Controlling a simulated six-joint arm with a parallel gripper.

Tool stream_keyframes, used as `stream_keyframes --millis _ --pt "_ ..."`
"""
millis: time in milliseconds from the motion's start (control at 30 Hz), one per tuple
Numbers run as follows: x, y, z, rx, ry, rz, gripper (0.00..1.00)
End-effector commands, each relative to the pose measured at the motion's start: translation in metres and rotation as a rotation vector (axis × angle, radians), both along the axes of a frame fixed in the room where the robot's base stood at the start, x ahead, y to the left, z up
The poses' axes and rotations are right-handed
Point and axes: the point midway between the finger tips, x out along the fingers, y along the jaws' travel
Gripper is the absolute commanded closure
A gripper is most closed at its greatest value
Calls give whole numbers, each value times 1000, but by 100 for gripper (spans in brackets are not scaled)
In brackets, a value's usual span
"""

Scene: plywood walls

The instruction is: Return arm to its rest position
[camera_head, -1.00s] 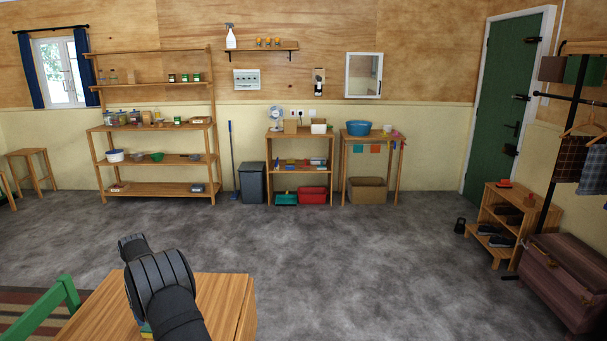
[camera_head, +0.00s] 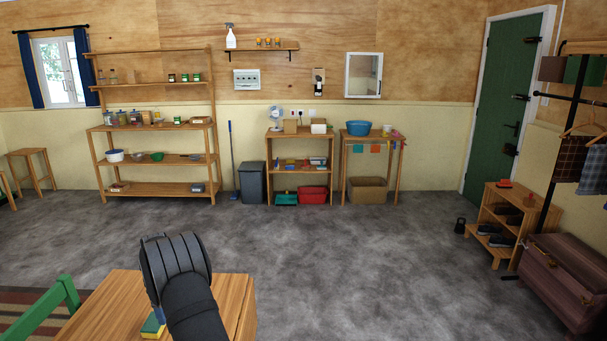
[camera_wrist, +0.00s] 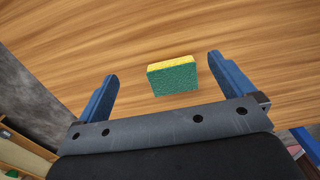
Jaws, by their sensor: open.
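My gripper (camera_wrist: 160,90) is open in the wrist view, with its two blue fingers wide apart and nothing held between them. A yellow and green sponge (camera_wrist: 173,77) lies on the wooden table (camera_wrist: 150,35) beyond the fingers, apart from both as far as I can tell. In the head view, my black arm rises over the table (camera_head: 231,305), and the sponge (camera_head: 152,326) shows partly at the arm's left side. The gripper's fingers are hidden behind the arm in the head view.
A green chair (camera_head: 45,308) stands at the table's left side. The grey floor (camera_head: 340,260) beyond and to the right is clear. Shelves (camera_head: 155,188) line the far wall. A shoe rack (camera_head: 505,222) and a chest (camera_head: 560,275) stand at the right.

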Motion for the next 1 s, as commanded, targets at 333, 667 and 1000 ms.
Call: stream_keyframes --millis 333,667,1000 --pt "0 -53 32 -1 2 4 2" --pt "-59 -35 20 -1 1 30 2" --pt "-123 -29 9 0 1 55 2"
